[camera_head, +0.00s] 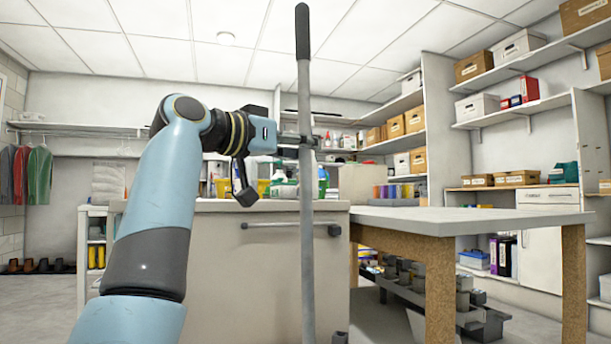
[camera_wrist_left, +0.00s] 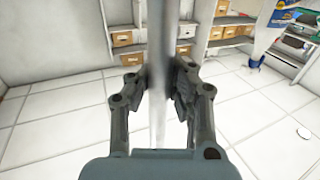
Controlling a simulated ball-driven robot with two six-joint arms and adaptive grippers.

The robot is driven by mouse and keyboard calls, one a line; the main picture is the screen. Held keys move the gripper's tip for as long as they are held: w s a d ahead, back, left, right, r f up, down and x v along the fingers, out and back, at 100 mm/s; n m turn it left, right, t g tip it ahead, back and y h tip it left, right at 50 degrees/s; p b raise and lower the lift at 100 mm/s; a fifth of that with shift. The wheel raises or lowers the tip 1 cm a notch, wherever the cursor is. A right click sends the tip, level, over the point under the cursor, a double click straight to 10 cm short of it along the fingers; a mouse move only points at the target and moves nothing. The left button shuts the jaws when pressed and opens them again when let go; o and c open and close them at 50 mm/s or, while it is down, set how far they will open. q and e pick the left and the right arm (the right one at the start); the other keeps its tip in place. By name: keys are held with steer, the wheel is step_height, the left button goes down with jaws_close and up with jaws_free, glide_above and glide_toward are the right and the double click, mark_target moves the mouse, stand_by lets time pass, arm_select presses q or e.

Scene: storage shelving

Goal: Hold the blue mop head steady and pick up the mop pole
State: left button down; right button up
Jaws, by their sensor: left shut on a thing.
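The mop pole (camera_head: 306,220) is a long grey rod with a black grip at its top. It stands nearly upright in the head view and runs out of the bottom of the picture. My left gripper (camera_head: 301,141) is shut around the pole, well below the black grip. In the left wrist view, the pole (camera_wrist_left: 163,50) passes between both fingers of the left gripper (camera_wrist_left: 160,92). The blue mop head is not visible in either view. My right gripper is not in view.
A pale cabinet (camera_head: 240,245) stands behind the pole, with bottles on top. A grey-topped table (camera_head: 445,219) with wooden legs is to the right. Shelves (camera_head: 525,62) with boxes line the right wall. Coats (camera_head: 38,175) hang at far left.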

mark_target(304, 91)
arm_select(q)
step_height(304, 91, up, 10)
steer(key=shift+f, duration=0.1)
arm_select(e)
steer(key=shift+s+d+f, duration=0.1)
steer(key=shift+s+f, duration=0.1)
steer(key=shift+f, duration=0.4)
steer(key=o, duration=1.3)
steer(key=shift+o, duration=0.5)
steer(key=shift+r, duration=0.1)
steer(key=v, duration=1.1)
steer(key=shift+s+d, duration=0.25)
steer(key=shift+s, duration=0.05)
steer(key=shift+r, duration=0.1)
